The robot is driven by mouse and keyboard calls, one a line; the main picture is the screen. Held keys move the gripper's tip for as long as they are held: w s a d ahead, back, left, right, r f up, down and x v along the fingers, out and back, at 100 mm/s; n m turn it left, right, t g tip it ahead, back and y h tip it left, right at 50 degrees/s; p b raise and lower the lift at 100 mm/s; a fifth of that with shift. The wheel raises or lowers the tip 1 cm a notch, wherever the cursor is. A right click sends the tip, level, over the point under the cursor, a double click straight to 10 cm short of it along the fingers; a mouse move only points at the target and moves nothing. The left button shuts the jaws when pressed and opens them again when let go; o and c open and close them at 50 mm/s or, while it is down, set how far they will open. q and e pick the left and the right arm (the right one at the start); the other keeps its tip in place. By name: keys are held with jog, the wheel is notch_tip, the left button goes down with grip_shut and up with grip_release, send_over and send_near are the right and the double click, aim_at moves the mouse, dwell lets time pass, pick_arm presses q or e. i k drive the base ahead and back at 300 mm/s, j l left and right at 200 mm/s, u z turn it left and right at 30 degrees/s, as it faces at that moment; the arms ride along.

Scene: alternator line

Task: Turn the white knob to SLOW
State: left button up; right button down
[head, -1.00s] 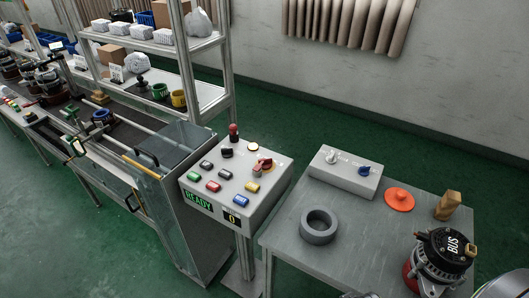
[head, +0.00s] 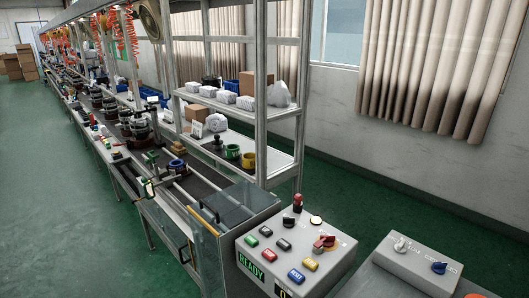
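The white knob (head: 401,244) sits on top of a light grey control box (head: 415,262) at the lower right of the head view. A blue knob (head: 439,267) is beside it on the same box, to its right. The label marks around the white knob are too small to read, so I cannot tell which setting it points to. Neither of my grippers shows in the head view.
A sloped panel (head: 262,262) with coloured buttons, a red-and-yellow switch and a green READY display stands left of the box. An orange disc (head: 474,296) is cut off at the bottom edge. A conveyor line and shelves (head: 240,115) fill the left and middle.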

aim_at(401, 247)
jog(key=z, duration=1.35)
